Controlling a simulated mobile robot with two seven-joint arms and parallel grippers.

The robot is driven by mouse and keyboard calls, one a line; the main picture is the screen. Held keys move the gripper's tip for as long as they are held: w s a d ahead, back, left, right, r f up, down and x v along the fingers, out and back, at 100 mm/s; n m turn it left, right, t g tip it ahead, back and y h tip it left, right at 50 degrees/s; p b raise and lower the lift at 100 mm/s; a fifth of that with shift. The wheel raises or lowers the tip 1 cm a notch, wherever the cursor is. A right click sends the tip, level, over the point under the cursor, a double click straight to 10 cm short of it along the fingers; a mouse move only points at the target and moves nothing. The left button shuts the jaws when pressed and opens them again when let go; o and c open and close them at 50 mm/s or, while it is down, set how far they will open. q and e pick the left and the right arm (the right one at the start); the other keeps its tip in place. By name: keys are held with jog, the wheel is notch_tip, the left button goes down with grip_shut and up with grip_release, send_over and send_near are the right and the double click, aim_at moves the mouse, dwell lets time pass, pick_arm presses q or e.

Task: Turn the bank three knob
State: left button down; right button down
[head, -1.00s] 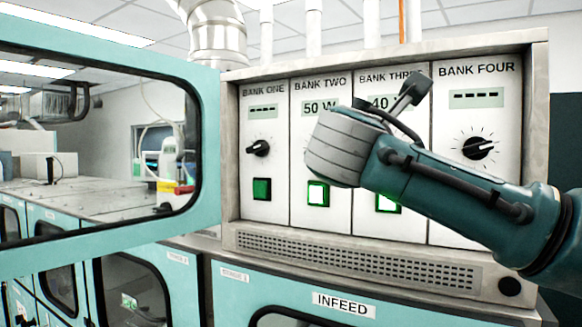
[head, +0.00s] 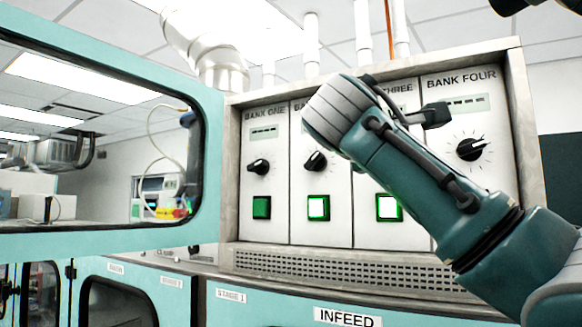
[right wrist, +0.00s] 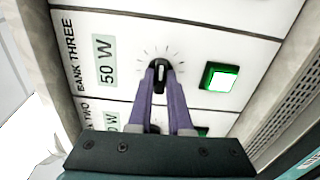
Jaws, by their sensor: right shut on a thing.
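The bank three panel (head: 372,228) is mostly behind my right arm in the head view, with its lit green button (head: 389,208) showing below. In the right wrist view the bank three knob (right wrist: 159,80) is black and sits between the two purple fingers of my right gripper (right wrist: 160,68), which is shut on it. The bank three display (right wrist: 106,61) reads 50 W there. The arm hides the knob and the fingertips in the head view. My left gripper is not in view.
Bank one's knob (head: 258,167), bank two's knob (head: 316,160) and bank four's knob (head: 471,148) stand on neighbouring panels. An open teal-framed window door (head: 212,160) stands close on the left. A vent grille (head: 330,268) runs below the panels.

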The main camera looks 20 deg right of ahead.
jog(key=shift+m, duration=0.3)
jog(key=c, duration=0.8)
grip_release()
jog(key=shift+c, duration=0.2)
jog(key=b+v, duration=0.7)
jog(key=v, duration=0.3)
